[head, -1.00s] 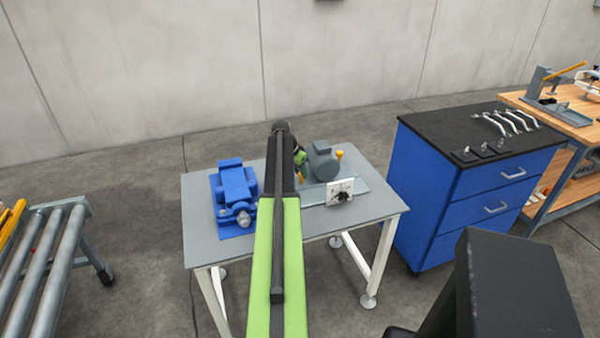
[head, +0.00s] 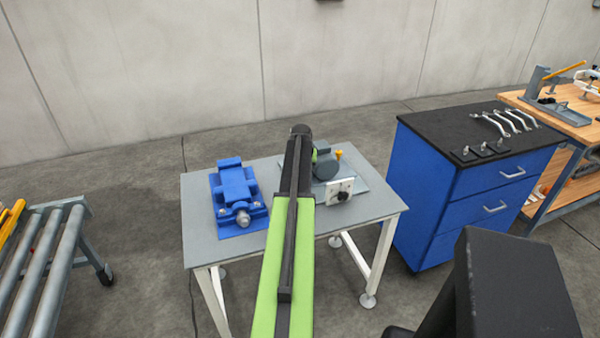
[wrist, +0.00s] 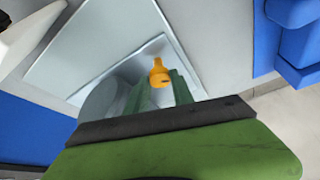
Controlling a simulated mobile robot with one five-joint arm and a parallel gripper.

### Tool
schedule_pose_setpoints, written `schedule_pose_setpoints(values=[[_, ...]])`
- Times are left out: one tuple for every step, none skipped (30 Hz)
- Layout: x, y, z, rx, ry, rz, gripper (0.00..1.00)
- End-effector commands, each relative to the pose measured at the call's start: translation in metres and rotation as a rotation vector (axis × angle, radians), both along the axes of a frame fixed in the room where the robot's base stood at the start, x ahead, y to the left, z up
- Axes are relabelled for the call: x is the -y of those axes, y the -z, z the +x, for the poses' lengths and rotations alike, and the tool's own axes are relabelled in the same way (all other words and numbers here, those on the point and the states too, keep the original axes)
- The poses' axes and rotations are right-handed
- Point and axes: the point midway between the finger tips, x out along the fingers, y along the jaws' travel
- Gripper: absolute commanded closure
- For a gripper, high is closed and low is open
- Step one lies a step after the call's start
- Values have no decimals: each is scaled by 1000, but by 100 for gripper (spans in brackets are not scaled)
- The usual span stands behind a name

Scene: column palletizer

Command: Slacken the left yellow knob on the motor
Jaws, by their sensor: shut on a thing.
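The grey motor (head: 325,164) sits on a plate on the grey table, partly hidden by my arm in the head view. Its right yellow knob (head: 339,154) shows beside it. The left yellow knob is hidden behind my arm there, but a yellow knob (wrist: 158,70) shows in the wrist view, on the side toward the blue machine. My gripper (wrist: 160,84) has its two green fingers on either side of this knob, shut on it. The grey rounded motor body (wrist: 103,98) is partly hidden behind the gripper.
A blue machine (head: 235,190) stands left of the motor on the table (head: 204,243). A white panel with a black part (head: 340,191) stands in front of the motor. A blue drawer cabinet (head: 440,185) is to the right, a roller conveyor (head: 50,265) to the left.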

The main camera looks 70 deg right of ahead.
Motion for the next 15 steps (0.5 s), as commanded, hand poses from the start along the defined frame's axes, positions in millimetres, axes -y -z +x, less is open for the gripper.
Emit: schedule_pose_setpoints(values=[[2,0,-3,-3,-40,-2,100],[2,0,-3,-3,-68,-2,100],[2,0,-4,-3,-103,-2,100],[2,0,-4,-2,-130,-2,100],[2,0,-4,-2,-156,-2,100],[3,0,-4,-3,-190,-2,100],[3,0,-4,-3,-214,-1,100],[3,0,-5,-3,-239,-1,100],[3,0,-5,-3,-270,-1,100],[3,0,-4,-3,-291,-1,100],[3,0,-4,-3,-312,-2,100],[4,0,-4,-3,-339,-3,100],[4,0,-4,-3,-358,-3,100],[4,0,-5,-3,-376,-3,100],[4,0,-5,-4,-397,-2,100]])
